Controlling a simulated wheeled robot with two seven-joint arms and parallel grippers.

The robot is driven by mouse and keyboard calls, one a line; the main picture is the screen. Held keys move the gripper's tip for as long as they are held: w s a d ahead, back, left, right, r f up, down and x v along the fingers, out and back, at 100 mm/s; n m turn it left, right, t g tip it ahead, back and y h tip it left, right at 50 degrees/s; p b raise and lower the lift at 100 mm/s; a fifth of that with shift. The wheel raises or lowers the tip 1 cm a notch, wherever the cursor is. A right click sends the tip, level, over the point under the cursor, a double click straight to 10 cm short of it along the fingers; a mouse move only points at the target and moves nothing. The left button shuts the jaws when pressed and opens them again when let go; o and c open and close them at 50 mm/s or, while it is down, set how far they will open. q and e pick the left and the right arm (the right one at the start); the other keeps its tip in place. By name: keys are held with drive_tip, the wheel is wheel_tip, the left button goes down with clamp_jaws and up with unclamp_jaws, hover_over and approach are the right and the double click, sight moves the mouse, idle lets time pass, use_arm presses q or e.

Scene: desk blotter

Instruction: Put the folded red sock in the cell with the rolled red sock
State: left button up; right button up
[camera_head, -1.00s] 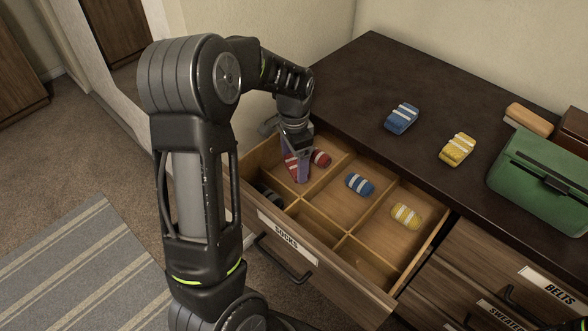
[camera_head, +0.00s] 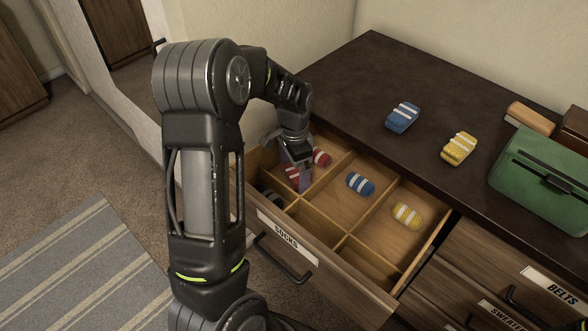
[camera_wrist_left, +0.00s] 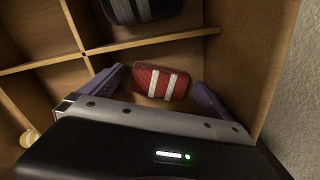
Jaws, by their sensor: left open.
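The folded red sock (camera_head: 291,176), with white stripes, is in the drawer's back-left cell and partly hidden by my left gripper in the head view. In the left wrist view the folded red sock (camera_wrist_left: 147,80) lies between the two purple fingers, with gaps on both sides. My left gripper (camera_head: 299,178) is open, low in that cell; it also shows in the left wrist view (camera_wrist_left: 160,80). The rolled red sock (camera_head: 321,158) sits in the same cell, behind and right of the fingers; I cannot make it out in the wrist view. My right gripper is not in view.
The open sock drawer (camera_head: 318,262) has wooden dividers. A rolled blue sock (camera_head: 360,184), a rolled yellow sock (camera_head: 407,215) and a dark striped sock (camera_head: 270,198) lie in other cells.

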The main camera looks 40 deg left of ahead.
sight(294, 173)
use_arm(q)
drive_tip(key=shift+r, duration=0.25)
wheel_tip(294, 173, up, 12)
drive_tip(key=p, duration=0.2)
